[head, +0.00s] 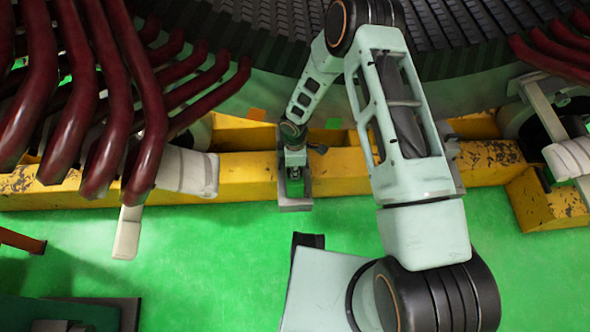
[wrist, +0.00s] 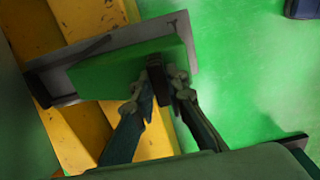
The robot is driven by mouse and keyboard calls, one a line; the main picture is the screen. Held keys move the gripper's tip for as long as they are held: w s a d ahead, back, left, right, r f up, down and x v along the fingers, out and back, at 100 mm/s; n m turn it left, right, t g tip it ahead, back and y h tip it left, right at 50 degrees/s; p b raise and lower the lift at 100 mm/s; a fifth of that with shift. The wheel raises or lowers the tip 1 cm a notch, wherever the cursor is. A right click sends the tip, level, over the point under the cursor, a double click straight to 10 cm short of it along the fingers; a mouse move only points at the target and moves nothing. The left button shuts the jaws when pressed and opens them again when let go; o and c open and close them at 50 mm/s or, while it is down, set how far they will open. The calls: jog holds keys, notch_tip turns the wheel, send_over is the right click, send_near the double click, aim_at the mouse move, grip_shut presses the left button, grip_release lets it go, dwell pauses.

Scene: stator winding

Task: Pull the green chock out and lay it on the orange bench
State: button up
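The green chock (head: 295,187) sits in a grey metal holder (head: 294,204) against the yellow beam. In the wrist view the chock (wrist: 125,72) is a green slab lying along the grey plate of the holder (wrist: 62,92). A small black block (wrist: 156,73) stands at its near edge. My gripper (head: 294,163) points down at the holder. In the wrist view the two fingers of my gripper (wrist: 161,88) close in on either side of the black block and seem to touch it. An orange bar (head: 22,240), possibly part of the bench, shows at the left edge.
The yellow beam (head: 240,168) runs across the scene behind the holder. Dark red curved pipes (head: 130,105) and a pale padded block (head: 187,171) stand to the left. The ribbed dark stator (head: 450,25) is above. The green floor (head: 200,245) in front is largely clear.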

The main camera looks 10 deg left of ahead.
jog(key=o, duration=0.5)
jog(key=shift+o, duration=0.2)
jog(key=shift+r, duration=0.1)
notch_tip(320, 180, up, 12)
dwell(0.4)
